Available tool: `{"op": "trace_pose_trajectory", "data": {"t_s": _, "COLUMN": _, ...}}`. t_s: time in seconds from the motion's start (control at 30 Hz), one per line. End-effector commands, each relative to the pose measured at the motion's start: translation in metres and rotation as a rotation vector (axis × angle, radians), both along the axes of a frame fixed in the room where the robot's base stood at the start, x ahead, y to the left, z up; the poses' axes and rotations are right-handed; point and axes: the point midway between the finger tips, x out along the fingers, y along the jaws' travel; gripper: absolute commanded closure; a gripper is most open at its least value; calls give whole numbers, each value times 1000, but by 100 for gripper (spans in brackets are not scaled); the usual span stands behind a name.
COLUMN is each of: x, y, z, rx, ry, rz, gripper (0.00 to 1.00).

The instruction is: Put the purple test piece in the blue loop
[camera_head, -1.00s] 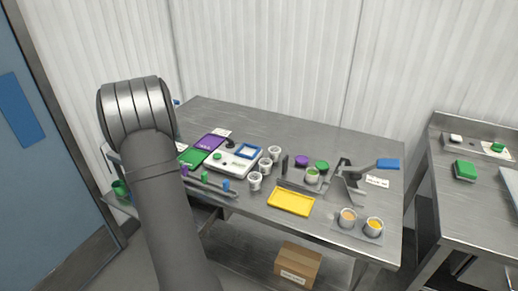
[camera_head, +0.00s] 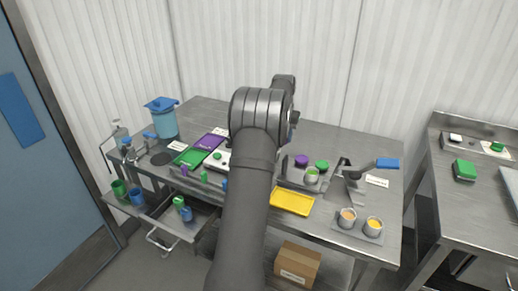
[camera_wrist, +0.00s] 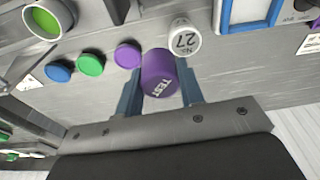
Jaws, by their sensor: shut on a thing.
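The purple test piece (camera_wrist: 160,74), a cylinder marked TEST, is between the fingers of my gripper (camera_wrist: 160,92) in the wrist view. The gripper is shut on it. The blue loop (camera_wrist: 222,14), a square blue frame around a pale panel, is at the top right of the wrist view, apart from the piece. In the head view my arm hides the loop, and the fingers and piece cannot be seen.
A white cup marked No 27 (camera_wrist: 184,40) is close beside the piece. Purple (camera_wrist: 127,54), green (camera_wrist: 91,64) and blue (camera_wrist: 59,70) round lids lie to the left. A yellow tray (camera_head: 292,202) and a blue-handled device (camera_head: 352,176) stand right of my arm in the head view.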

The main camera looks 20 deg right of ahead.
Motion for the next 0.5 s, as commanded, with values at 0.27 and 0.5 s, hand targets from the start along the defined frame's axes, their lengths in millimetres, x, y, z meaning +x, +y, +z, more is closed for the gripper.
{"op": "trace_pose_trajectory", "data": {"t_s": 0.27, "x": -44, "y": -82, "z": 6, "rx": 1, "ry": -1, "rz": -54, "gripper": 88}}
{"op": "trace_pose_trajectory", "data": {"t_s": 0.5, "x": -33, "y": -83, "z": -6, "rx": 2, "ry": 1, "rz": -58, "gripper": 88}}
